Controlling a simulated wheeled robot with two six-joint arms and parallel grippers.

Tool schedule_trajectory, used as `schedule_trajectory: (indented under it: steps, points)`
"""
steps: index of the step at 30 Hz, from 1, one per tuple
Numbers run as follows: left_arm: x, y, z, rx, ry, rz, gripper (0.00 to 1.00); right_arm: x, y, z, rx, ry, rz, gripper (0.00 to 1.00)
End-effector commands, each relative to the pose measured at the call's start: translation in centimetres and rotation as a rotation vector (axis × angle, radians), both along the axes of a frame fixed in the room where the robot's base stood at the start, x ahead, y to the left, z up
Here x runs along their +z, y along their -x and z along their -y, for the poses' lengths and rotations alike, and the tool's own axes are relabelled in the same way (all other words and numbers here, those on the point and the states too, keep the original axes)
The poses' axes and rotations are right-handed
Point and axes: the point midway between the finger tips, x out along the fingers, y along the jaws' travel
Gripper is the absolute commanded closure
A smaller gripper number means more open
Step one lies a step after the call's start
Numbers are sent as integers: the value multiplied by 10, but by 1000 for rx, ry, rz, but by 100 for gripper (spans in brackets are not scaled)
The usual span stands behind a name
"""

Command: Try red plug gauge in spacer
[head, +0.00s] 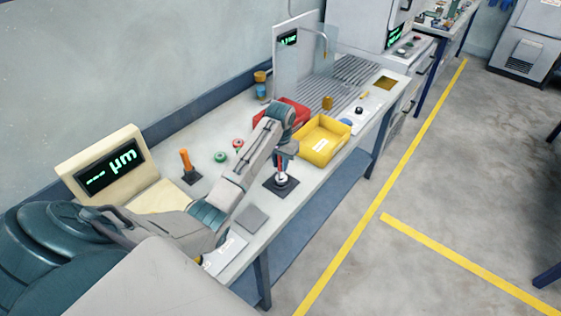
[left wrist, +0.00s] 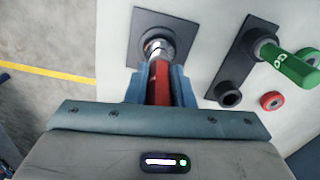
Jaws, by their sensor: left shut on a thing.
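My left gripper (head: 284,160) is shut on the red plug gauge (left wrist: 158,88), whose red handle lies between the fingers. The gauge's metal end (left wrist: 157,48) points at a round fitting on a dark square plate (left wrist: 144,22), which also shows in the head view (head: 291,187). The end appears to be at or inside the fitting; I cannot tell how deep. Whether that fitting is the spacer is not clear. My right gripper is not in view.
A green plug gauge (left wrist: 297,68) stands in a dark holder (left wrist: 232,68) beside a red ring (left wrist: 272,100). A yellow bin (head: 323,146) and red bin (head: 298,107) lie behind my gripper. An orange-handled tool (head: 185,159) and gauge display (head: 112,163) stand at left.

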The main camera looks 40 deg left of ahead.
Motion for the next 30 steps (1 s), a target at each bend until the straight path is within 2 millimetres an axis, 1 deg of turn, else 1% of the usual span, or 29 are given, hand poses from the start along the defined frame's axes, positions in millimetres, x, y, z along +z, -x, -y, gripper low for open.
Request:
schedule_trajectory:
  steps: [11,23,30]
  points:
    - [0,0,0,0,0,1,99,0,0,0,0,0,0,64]
    - [-6,0,0,0,0,1,99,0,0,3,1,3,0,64]
    - [-5,0,0,0,0,1,99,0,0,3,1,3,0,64]
